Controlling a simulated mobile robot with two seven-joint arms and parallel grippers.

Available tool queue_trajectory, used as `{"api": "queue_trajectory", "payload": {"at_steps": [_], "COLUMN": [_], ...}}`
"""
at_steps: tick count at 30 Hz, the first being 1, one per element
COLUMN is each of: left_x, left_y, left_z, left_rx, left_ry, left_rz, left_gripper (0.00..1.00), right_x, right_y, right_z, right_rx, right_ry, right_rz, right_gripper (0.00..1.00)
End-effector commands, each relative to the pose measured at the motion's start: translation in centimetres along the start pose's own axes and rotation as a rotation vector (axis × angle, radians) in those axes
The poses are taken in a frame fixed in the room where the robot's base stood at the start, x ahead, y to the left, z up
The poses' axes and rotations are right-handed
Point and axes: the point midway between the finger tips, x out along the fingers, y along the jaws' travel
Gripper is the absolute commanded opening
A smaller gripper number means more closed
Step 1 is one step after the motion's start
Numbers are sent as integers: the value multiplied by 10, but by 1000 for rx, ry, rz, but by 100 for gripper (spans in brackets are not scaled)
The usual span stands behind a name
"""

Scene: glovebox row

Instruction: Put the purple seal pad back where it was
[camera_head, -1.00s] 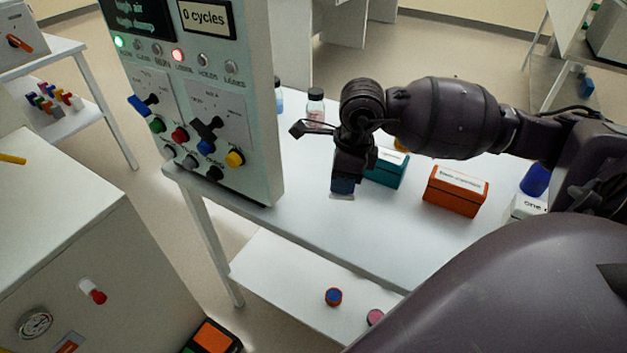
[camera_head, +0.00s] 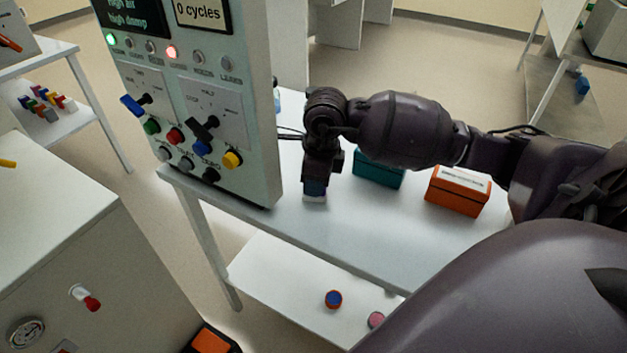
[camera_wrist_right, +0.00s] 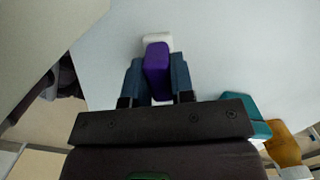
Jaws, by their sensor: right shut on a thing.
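My right gripper (camera_head: 315,187) is over the white table, just right of the control panel, pointing down. In the right wrist view my gripper (camera_wrist_right: 157,66) is shut on the purple seal pad (camera_wrist_right: 156,82), held between its two blue-grey fingers. A white end (camera_wrist_right: 157,41) sticks out past the fingertips, and it also shows below the fingers in the head view (camera_head: 314,198). I cannot tell whether it touches the tabletop. The purple part is mostly hidden by the fingers in the head view. My left gripper is not in view.
The control panel (camera_head: 225,165) stands close left of my gripper. A teal box (camera_head: 378,170) and an orange box (camera_head: 458,190) stand to the right on the table (camera_head: 370,225). The lower shelf (camera_head: 280,275) holds a blue-orange round piece (camera_head: 333,299) and a pink one (camera_head: 376,320).

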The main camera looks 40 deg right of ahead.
Motion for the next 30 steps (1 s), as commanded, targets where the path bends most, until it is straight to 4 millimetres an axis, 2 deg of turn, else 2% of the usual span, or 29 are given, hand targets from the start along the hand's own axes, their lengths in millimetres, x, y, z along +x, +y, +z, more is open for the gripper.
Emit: {"api": "queue_trajectory", "payload": {"at_steps": [7,8,12,13,23,26,30], "left_x": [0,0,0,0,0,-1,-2], "left_y": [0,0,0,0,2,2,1], "left_z": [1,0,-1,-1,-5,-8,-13], "left_rx": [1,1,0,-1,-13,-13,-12], "left_ry": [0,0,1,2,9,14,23], "left_rz": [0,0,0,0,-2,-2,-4], "left_gripper": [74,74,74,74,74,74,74], "right_x": [2,2,2,2,-3,-12,-36], "right_y": [0,0,0,0,0,-1,-1], "right_z": [0,0,0,0,0,0,0], "right_rx": [0,0,0,0,-1,-1,-3], "right_ry": [0,0,-1,-1,-3,-3,-4], "right_rz": [-1,-1,-1,-1,-2,-5,-8], "right_gripper": [0,24,46,48,48,48,48]}}
